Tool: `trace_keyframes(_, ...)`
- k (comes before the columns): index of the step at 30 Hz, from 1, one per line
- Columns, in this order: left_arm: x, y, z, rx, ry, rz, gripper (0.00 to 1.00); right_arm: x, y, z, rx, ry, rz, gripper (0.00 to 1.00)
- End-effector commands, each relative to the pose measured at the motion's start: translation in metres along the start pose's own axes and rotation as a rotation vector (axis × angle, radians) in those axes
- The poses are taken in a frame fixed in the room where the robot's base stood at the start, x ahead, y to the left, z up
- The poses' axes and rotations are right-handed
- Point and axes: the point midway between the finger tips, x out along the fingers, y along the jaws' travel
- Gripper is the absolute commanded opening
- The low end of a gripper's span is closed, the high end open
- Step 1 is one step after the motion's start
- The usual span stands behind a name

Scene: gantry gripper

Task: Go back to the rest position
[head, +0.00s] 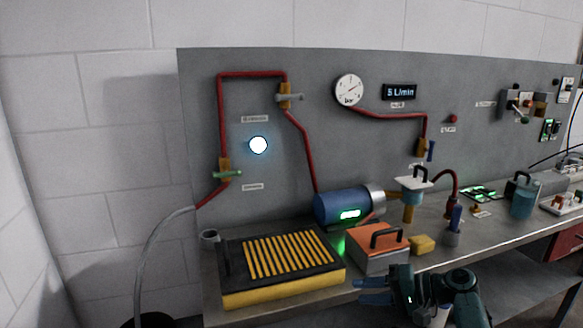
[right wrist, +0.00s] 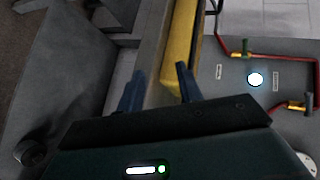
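My right gripper (head: 361,290) is at the front edge of the bench, at the lower middle of the head view, with its blue fingers pointing left. In the right wrist view the two fingers of the right gripper (right wrist: 159,73) stand apart with nothing between them. It is open and empty, in front of the orange-lidded box (head: 377,238) and right of the yellow tray (head: 283,290). I cannot tell its exact gap to the bench edge. My left gripper shows in neither view.
The grey workbench (head: 480,218) carries a blue motor (head: 340,205), a yellow block (head: 424,245) and a blue jug (head: 523,198). A grey panel (head: 330,140) with red pipes and a gauge (head: 349,90) stands behind. A grey hose (head: 150,245) hangs at left.

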Motion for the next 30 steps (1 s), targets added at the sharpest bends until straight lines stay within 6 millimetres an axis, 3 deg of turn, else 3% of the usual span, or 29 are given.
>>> trace_keyframes(1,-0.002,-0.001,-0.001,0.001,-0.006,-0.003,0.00,0.002,0.031,0.015,-0.001,0.031,0.091,0.36)
trace_keyframes(6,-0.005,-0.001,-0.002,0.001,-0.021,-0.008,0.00,-0.001,0.123,0.070,-0.100,0.147,0.415,0.36)
trace_keyframes(9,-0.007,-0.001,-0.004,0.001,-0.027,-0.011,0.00,-0.009,0.159,0.111,-0.209,0.198,0.573,0.36)
trace_keyframes(12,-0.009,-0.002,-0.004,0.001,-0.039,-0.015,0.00,-0.018,0.176,0.153,-0.344,0.236,0.690,0.36)
trace_keyframes(16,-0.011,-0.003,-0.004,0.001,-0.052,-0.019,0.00,-0.028,0.171,0.211,-0.543,0.276,0.776,0.36)
trace_keyframes(21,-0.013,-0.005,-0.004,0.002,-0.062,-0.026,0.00,-0.036,0.135,0.271,-0.766,0.324,0.790,0.36)
trace_keyframes(25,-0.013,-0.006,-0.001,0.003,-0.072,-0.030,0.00,-0.040,0.110,0.296,-0.866,0.352,0.773,0.36)
trace_keyframes(30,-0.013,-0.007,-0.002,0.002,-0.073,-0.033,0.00,-0.041,0.098,0.306,-0.908,0.368,0.761,0.36)
